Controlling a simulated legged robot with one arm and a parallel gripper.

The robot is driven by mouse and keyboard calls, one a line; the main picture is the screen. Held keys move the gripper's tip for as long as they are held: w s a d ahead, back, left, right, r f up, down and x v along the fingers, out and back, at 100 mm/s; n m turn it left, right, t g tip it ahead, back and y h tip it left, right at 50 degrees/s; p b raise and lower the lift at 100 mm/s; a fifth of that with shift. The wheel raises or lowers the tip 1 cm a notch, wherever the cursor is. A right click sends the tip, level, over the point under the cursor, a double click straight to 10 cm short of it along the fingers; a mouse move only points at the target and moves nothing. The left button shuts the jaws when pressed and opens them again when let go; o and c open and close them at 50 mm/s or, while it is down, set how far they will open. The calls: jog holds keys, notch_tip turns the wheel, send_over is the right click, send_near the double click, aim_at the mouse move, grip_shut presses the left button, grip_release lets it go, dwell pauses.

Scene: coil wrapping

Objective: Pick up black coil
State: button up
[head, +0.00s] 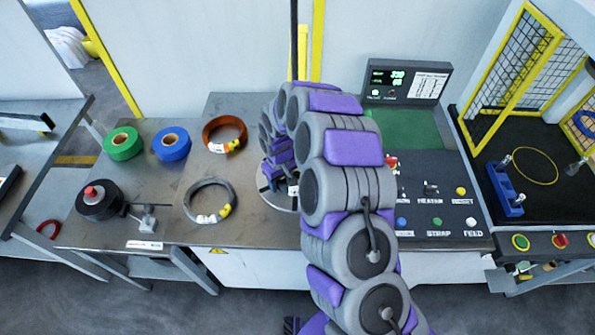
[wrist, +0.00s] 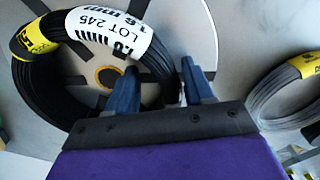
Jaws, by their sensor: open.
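In the wrist view the black coil (wrist: 40,95) lies on a round grey disc (wrist: 225,35), with a white "LOT 245" label and a yellow tag on it. My gripper (wrist: 160,82) is open. Its two blue fingers point at the coil: the left finger overlaps the ring's inside, and the right finger is just beyond its right side. Part of the coil's right side shows between the fingers. Whether either finger touches it I cannot tell.
A grey coil (head: 188,203) and a copper-brown coil (head: 208,130) lie left of my arm. Green (head: 115,152) and blue (head: 165,154) tape rolls and a black dispenser (head: 95,210) are farther left. A control panel (head: 440,215) stands to the right.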

jog(key=shift+a+f, duration=0.15)
jog(key=shift+a, duration=0.75)
jog(key=c, duration=0.4)
jog(key=shift+d, duration=0.6)
grip_shut()
jog(key=shift+a, duration=0.4)
jog(key=shift+d, duration=0.2)
